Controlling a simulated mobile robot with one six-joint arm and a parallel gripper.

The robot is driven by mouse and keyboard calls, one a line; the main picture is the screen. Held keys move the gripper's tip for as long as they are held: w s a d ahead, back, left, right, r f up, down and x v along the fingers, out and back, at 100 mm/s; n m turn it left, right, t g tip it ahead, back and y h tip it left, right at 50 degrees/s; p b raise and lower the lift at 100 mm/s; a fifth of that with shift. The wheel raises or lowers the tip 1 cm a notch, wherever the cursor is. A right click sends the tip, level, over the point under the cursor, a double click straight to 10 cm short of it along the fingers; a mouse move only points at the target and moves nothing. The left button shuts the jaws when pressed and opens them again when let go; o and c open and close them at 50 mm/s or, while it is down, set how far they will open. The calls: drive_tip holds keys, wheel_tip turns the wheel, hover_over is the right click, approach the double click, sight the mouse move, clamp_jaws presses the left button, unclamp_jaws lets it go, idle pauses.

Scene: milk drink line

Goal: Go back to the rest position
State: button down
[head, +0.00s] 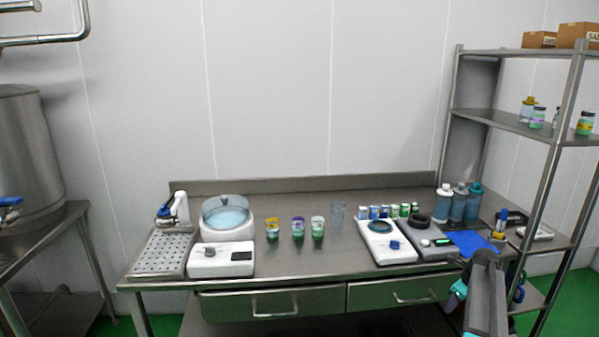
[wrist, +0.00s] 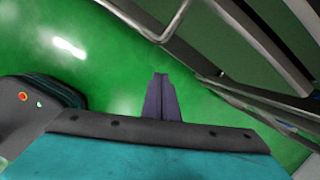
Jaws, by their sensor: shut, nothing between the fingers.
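My gripper (wrist: 160,78) shows in the wrist view as two dark fingers side by side, with no gap visible between them. It is shut and empty. The fingers point out over bare green floor and touch nothing that I can see. In the head view my arm (head: 485,295) is at the lower right, in front of the right end of the steel table (head: 330,262).
The steel table carries a perforated tray (head: 162,252), a round-topped device (head: 228,228), cups, small jars, a white scale (head: 386,243), bottles and a blue mat (head: 470,243). A metal shelf rack (head: 500,120) stands at right. Metal bars (wrist: 250,95) cross the wrist view's upper right.

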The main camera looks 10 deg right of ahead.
drive_tip(key=s+a+f+n+g, duration=0.1)
drive_tip(key=s+a+f+n, duration=0.5)
drive_tip(key=a, duration=0.5)
drive_tip(key=s+a+f+n+g+y, duration=0.15)
drive_tip(key=a+f+n, duration=0.25)
drive_tip(key=a+f, duration=0.55)
drive_tip(key=s+a+f+n+g+h, duration=0.1)
drive_tip(key=s+a+f+n+g, duration=0.1)
drive_tip(key=s+a+f+n, duration=0.65)
drive_tip(key=s+a+f+n+g, duration=0.2)
drive_tip(key=s+a+n, duration=0.4)
drive_tip(key=s+a, duration=0.4)
drive_tip(key=s+a+f+n+g+h, duration=0.1)
drive_tip(key=s+a+f+n, duration=0.4)
drive_tip(key=s+a, duration=0.5)
drive_tip(key=shift+s+n+g, duration=0.45)
drive_tip(key=shift+s+n, duration=0.5)
drive_tip(key=shift+s, duration=0.15)
